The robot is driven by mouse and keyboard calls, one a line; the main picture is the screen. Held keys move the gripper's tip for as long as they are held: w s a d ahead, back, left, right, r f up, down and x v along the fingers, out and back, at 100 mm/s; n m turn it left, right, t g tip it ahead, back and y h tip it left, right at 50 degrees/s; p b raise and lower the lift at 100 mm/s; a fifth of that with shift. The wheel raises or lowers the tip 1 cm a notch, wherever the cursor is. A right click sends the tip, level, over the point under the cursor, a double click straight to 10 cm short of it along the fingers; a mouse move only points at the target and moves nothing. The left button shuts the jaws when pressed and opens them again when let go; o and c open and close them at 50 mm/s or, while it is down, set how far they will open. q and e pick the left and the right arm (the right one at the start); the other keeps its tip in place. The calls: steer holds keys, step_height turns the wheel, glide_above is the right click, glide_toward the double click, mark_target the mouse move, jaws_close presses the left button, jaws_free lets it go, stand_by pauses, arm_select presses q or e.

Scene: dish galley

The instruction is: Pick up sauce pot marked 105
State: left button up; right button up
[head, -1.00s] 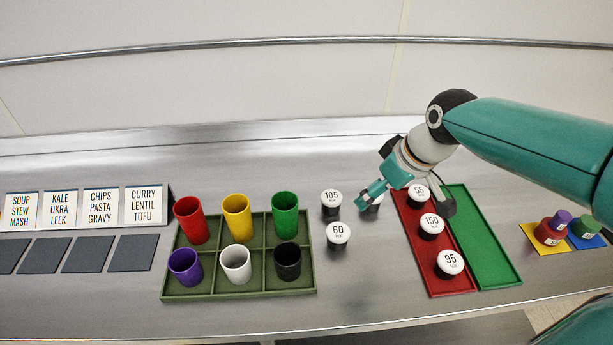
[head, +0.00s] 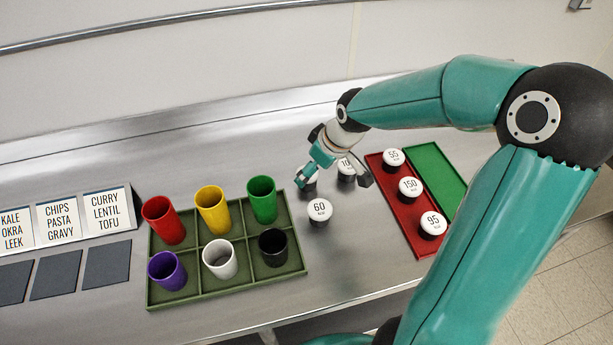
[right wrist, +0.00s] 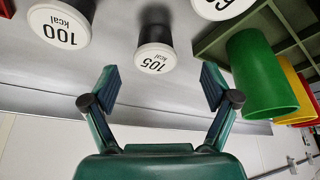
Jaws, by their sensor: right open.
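The sauce pot marked 105 (right wrist: 154,58) is black with a white lid. In the right wrist view it stands beyond my right gripper (right wrist: 160,80), lined up with the gap between the two spread fingers and apart from them. In the head view my right gripper (head: 334,181) is low over the counter and hides most of this pot. The gripper is open and empty. My left gripper is in neither view.
The pot marked 100 (right wrist: 60,27) stands close beside, and the pot marked 60 (head: 319,211) is nearer the front. A green crate (head: 208,288) with colored cups lies left. A red mat (head: 391,189) with several pots lies right.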

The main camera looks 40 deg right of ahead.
steer(key=shift+d+p+x, duration=0.15)
steer(key=shift+p+x, duration=0.25)
steer(key=shift+x, duration=1.05)
steer(key=shift+d+p+x, duration=0.15)
steer(key=shift+p+x, duration=0.2)
steer(key=shift+x, duration=1.1)
steer(key=shift+w, duration=0.15)
steer(key=shift+r, duration=0.1)
steer(key=c, duration=1.3)
steer(key=shift+r, duration=0.1)
